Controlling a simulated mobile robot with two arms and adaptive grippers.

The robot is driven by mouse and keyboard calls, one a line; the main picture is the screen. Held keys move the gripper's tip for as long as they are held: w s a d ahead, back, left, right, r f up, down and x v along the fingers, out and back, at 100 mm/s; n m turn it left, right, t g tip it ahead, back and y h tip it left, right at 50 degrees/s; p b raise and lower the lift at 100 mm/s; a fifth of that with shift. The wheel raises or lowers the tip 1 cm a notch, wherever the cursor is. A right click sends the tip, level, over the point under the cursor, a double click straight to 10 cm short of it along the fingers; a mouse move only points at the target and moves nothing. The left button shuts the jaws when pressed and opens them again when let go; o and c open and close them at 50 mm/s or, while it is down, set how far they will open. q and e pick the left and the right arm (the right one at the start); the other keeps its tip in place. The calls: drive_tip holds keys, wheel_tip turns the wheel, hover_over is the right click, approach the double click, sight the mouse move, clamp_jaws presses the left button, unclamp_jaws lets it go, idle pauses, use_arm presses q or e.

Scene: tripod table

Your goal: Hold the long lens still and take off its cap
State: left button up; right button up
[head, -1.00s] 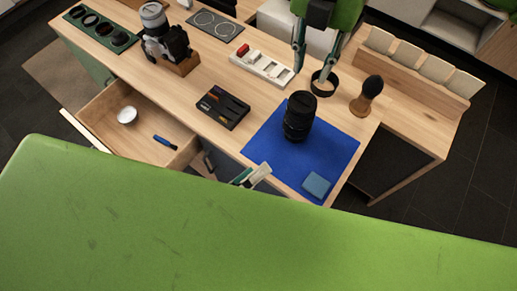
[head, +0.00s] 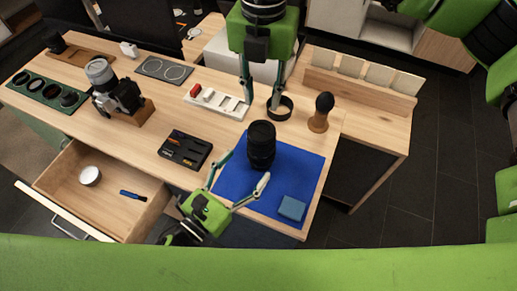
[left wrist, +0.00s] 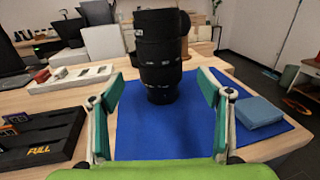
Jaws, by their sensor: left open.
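The long black lens (head: 261,147) stands upright on the blue mat (head: 232,180). In the left wrist view the lens (left wrist: 158,52) is straight ahead, beyond the fingers. Its top looks black in the head view; I cannot make out the cap's edge. My left gripper (head: 246,167) is open, with its fingers pointing at the lens's lower part and apparently short of it. My right gripper (head: 262,104) points down behind the lens with its fingers apart. Its right fingertip is close to a black ring (head: 280,108); I cannot tell whether they touch.
A blue cloth (head: 292,207) lies on the mat's front right. A wooden-handled brush (head: 321,112) stands right of the ring. A black case (head: 186,149), a white tray (head: 215,100) and a camera (head: 116,95) are to the left. An open drawer (head: 105,205) juts out at the front left.

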sight(262, 130)
use_arm(q)
drive_tip(key=x, duration=0.7)
drive_tip(key=shift+w+d+f, duration=0.1)
drive_tip(key=shift+w+d, duration=0.1)
drive_tip(key=shift+w, duration=0.1)
drive_tip(key=c, duration=1.7)
use_arm(e)
drive_tip(key=o, duration=0.6)
drive_tip(key=shift+o, duration=1.4)
drive_tip(key=shift+f+m, duration=0.3)
drive_tip(key=shift+m, duration=0.6)
drive_tip(key=shift+f, duration=4.75)
drive_tip(key=c, duration=1.1)
